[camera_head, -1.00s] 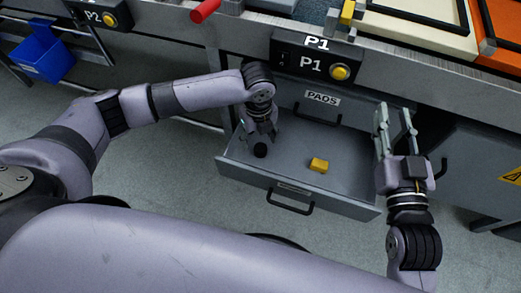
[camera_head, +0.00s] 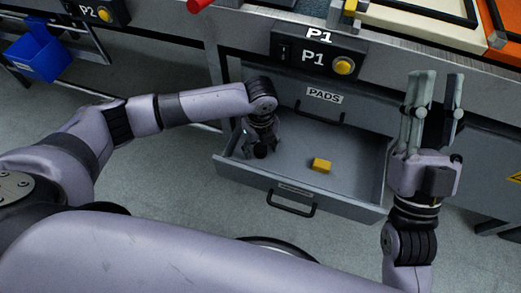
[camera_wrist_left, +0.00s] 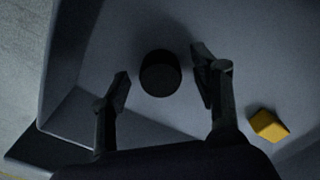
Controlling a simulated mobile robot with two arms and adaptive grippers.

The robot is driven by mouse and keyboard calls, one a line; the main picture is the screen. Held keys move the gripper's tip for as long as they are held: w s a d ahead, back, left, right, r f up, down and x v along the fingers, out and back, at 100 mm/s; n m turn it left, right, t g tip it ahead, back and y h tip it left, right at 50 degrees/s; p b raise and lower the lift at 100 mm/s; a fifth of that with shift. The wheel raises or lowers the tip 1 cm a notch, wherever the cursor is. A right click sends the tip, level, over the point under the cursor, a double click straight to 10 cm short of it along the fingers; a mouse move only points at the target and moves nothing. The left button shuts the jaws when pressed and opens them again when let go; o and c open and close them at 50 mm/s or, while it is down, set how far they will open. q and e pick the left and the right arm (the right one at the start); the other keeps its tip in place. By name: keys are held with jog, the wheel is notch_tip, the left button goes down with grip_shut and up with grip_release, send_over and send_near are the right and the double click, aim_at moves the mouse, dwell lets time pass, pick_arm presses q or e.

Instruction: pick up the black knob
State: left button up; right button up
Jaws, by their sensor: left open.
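The black knob (camera_head: 261,151) lies in the left part of an open grey drawer (camera_head: 345,199). In the left wrist view the knob (camera_wrist_left: 160,74) shows as a dark round shape between my left gripper's fingertips (camera_wrist_left: 161,82), with a gap on both sides. In the head view my left gripper (camera_head: 259,145) reaches down into the drawer at the knob, and its fingers are partly hidden. It is open. My right gripper (camera_head: 434,85) is raised at the drawer's right side, fingers apart and empty.
A yellow block (camera_head: 321,165) lies right of the knob in the drawer, also in the left wrist view (camera_wrist_left: 267,125). The drawer's walls surround both. A P1 panel (camera_head: 317,60) with a yellow button overhangs behind. A blue bin (camera_head: 38,54) hangs at far left.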

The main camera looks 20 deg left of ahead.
pick_arm(q)
jog(key=shift+c, duration=0.4)
jog(key=c, duration=0.9)
